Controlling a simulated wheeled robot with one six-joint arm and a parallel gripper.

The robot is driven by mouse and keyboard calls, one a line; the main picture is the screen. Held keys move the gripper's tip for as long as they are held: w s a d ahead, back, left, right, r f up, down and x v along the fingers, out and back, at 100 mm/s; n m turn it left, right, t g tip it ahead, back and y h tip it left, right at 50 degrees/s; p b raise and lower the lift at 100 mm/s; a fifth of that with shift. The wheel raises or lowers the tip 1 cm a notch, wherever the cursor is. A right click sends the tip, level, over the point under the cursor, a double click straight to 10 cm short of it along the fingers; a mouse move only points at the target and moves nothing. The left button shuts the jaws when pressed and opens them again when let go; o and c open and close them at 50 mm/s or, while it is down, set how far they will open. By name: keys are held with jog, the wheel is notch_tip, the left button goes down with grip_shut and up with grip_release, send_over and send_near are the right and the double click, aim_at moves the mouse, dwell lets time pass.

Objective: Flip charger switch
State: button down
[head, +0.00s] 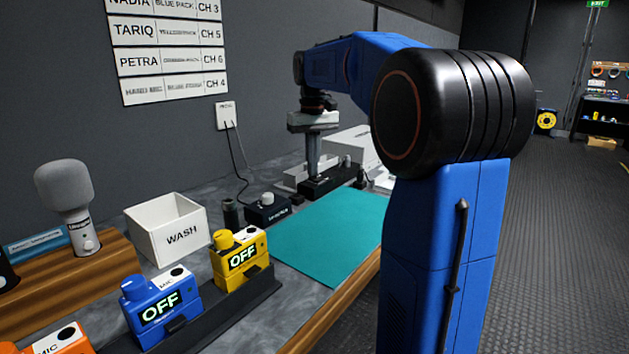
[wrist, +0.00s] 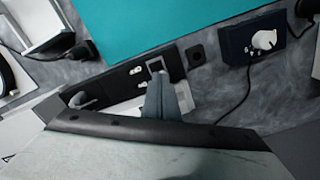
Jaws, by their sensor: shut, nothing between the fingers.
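The black box that looks like the charger (head: 343,178) sits on the counter behind the teal mat, below my gripper. In the wrist view the charger (wrist: 112,82) is a long dark strip with small white marks and a light-rimmed square part that may be the switch (wrist: 156,66). My gripper (head: 312,172) points down over the charger with its fingers shut and empty. In the wrist view my gripper's fingertips (wrist: 160,80) lie right by the square part and cover its lower edge. I cannot tell whether they touch it, nor which way the switch is set.
A dark box with a white knob (head: 267,209) stands left of the charger, its cord running to a wall plate (head: 226,115). The teal mat (head: 325,235) is clear. A white WASH bin (head: 150,247), blue pack (head: 150,315) and yellow pack (head: 228,272) stand front left.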

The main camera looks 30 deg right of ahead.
jog(key=shift+f, duration=0.2)
jog(key=shift+r, duration=0.1)
notch_tip(320, 180, up, 7)
dwell(1.0)
dwell(0.4)
jog(key=shift+s, duration=0.15)
